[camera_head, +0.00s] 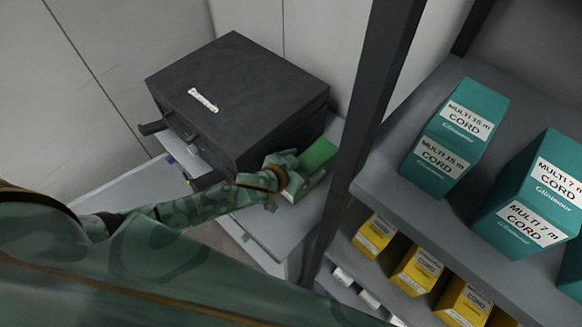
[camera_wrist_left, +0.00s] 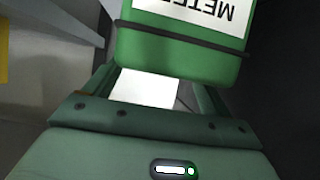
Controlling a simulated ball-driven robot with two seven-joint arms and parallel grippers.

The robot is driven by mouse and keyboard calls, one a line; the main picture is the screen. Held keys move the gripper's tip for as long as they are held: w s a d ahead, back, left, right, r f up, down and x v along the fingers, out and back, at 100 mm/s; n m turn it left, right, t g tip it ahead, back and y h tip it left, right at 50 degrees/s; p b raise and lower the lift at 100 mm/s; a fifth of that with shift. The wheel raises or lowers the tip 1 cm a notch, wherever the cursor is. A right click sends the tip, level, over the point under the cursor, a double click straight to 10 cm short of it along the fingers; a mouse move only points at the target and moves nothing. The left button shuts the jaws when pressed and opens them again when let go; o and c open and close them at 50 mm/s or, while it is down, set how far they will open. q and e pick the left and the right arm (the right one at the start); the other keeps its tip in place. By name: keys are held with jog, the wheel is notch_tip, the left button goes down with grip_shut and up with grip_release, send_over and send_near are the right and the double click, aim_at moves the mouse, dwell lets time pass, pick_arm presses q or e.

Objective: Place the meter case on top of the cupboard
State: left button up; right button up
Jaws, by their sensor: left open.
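The meter case (camera_head: 318,158) is a small green box on the grey cupboard top (camera_head: 285,225), close to the right side of a large black case. In the left wrist view the meter case (camera_wrist_left: 180,52) shows a white label with upside-down "METE" lettering and a dark band around it. My left gripper (camera_head: 286,172) is at the near left end of the meter case. Its jaws are open, with the case just beyond or between the fingertips; contact cannot be told. My right gripper is not in view.
The large black case (camera_head: 240,95) with a white label fills most of the cupboard top. A dark shelf post (camera_head: 362,130) rises just right of the meter case. Shelves at right hold teal cord boxes (camera_head: 455,140) and yellow boxes (camera_head: 417,270). Pale walls stand behind.

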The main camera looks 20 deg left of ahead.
pick_arm(q)
jog(key=p+v, duration=0.2)
jog(key=v, duration=0.9)
jog(key=shift+f, duration=0.1)
